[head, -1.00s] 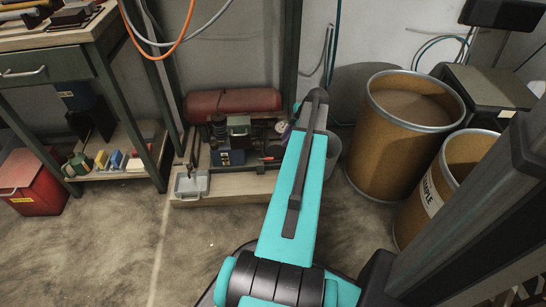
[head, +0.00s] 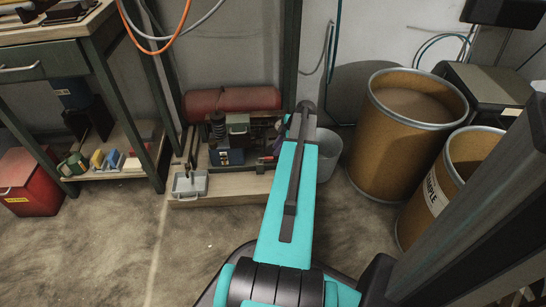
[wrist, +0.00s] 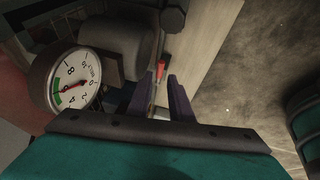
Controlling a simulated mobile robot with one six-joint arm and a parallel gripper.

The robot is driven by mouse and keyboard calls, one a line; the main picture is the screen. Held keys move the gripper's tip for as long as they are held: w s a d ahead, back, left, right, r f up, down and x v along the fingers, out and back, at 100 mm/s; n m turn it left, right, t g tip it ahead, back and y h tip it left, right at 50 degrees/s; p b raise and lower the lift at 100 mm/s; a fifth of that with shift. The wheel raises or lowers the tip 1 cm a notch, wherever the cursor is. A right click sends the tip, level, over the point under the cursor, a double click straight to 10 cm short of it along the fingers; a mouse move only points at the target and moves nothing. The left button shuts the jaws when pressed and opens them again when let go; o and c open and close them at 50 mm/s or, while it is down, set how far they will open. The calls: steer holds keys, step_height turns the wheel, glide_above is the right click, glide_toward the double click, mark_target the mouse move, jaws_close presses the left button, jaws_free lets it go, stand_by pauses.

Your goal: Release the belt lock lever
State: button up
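My gripper (wrist: 160,77) shows in the wrist view as two purple fingers standing apart with a gap between them. A small red-ended lever (wrist: 161,68) appears in line with that gap, beyond or just between the fingertips; I cannot tell its depth. It looks like the belt lock lever. In the head view a small red and dark part (head: 266,160) sits low on the machine, left of my arm. My arm hides most of the gripper there; a bit of purple finger shows by the machine's right side.
A round pressure gauge (wrist: 75,85) stands close left of the fingers in the wrist view, beside a grey cylinder (wrist: 120,40). The machine rests on a wooden base (head: 230,185) with a grey tray (head: 189,185). Fibre drums (head: 405,140) stand right; a bench with shelf (head: 110,175) left.

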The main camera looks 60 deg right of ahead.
mark_target(273, 158)
steer(key=b+x, duration=0.2)
steer(key=x, duration=0.3)
steer(key=shift+w+f, duration=0.15)
steer(key=shift+f, duration=0.2)
jaws_close()
steer(key=shift+d, duration=0.1)
steer(key=shift+r, duration=0.1)
